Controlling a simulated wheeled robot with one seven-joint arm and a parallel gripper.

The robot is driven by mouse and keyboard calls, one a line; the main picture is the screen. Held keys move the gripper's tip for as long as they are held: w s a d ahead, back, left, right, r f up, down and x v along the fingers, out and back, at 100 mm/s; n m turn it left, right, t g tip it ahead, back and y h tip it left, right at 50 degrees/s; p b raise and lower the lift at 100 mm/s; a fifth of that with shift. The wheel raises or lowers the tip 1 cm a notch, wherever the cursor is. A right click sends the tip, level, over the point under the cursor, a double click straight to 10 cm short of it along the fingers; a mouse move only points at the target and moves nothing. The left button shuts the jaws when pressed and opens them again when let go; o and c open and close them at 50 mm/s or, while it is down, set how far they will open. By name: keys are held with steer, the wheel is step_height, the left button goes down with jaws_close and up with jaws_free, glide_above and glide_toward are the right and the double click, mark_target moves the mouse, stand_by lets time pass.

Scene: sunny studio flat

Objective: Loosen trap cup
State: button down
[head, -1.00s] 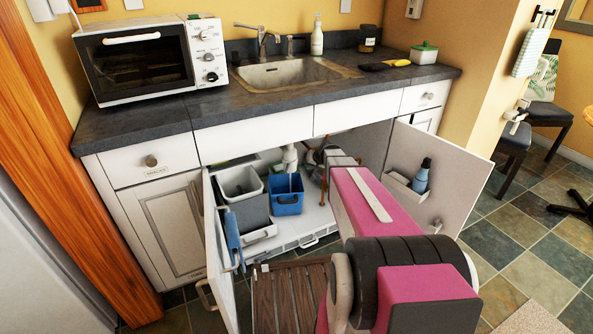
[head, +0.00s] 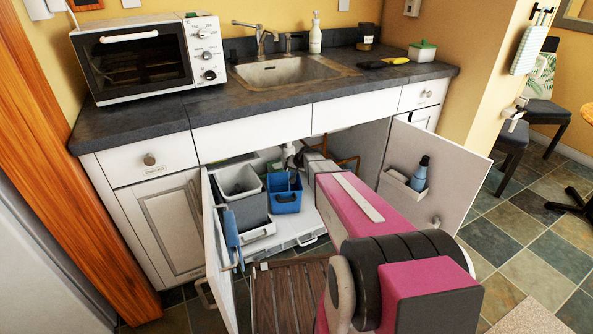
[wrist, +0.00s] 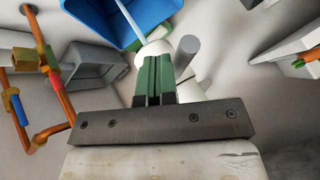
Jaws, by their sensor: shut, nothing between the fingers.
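The white trap cup (wrist: 154,49) shows in part in the wrist view, just beyond my fingertips, which hide some of it. My gripper (wrist: 152,84) has its green fingers together, shut and empty; I cannot tell whether the tips touch the cup. In the head view, white trap pipework (head: 290,151) shows under the sink, left of the end of my arm. My fingers cannot be made out there.
A blue bucket (head: 285,202) and a grey bin (head: 247,208) stand in the cabinet, close left of my arm. Copper pipes (wrist: 19,110) with valves run beside my gripper. The open right door (head: 432,180) carries a shelf with a bottle (head: 420,174).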

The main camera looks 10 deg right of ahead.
mark_target(285, 168)
steer(key=shift+a, duration=0.1)
steer(key=shift+w+a, duration=0.15)
steer(key=shift+a, duration=1.2)
